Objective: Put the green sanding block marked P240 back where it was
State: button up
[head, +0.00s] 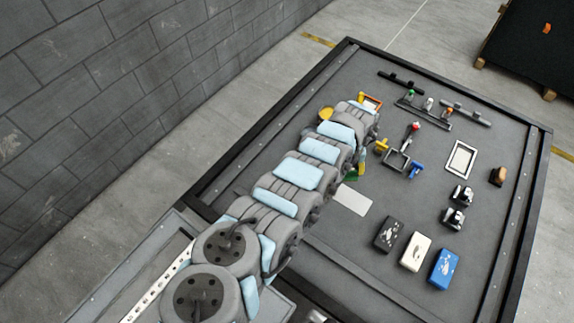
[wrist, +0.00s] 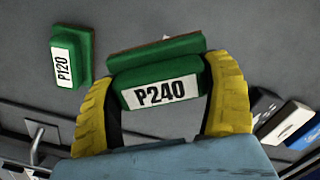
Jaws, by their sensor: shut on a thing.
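The green sanding block marked P240 (wrist: 160,92) is between the two yellow fingers of my gripper (wrist: 165,105) in the wrist view, its label facing the camera. My gripper is shut on it. A green and brown piece (wrist: 155,48) shows just beyond the label; I cannot tell whether it is part of the same block. Another green block marked P120 (wrist: 70,58) stands apart to the left. In the head view my arm hides most of the gripper; a bit of green (head: 351,175) shows beside it. Whether the held block touches the surface is unclear.
On the grey table (head: 320,225), a pale flat plate (head: 352,199) lies near my arm. Black, cream and blue boxes (head: 416,252) stand at the front right. A white frame (head: 461,160), clamps and small tools lie beyond. The dark raised rim (head: 525,230) borders the table.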

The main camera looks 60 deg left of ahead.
jog(key=shift+a, duration=0.1)
jog(key=shift+a, duration=0.15)
jog(key=a+r, duration=0.1)
jog(key=s+a+b, duration=0.1)
jog(key=shift+a+r, duration=0.4)
jog(key=shift+s+a+r, duration=0.15)
jog(key=shift+r, duration=0.05)
jog(key=s+a+r+n+b, duration=0.1)
jog(key=s+a+r+n, duration=0.15)
jog(key=s, duration=0.75)
jog(key=s+a+r+n+b, duration=0.15)
jog(key=s+n, duration=0.25)
jog(key=s, duration=0.7)
jog(key=shift+w+a+f+b, duration=2.3)
jog(key=shift+w+f+b, duration=0.05)
jog(key=shift+f+b, duration=0.15)
jog(key=shift+w+a+f+b, duration=2.3)
jog(key=shift+f+b, duration=0.1)
jog(key=shift+f, duration=0.1)
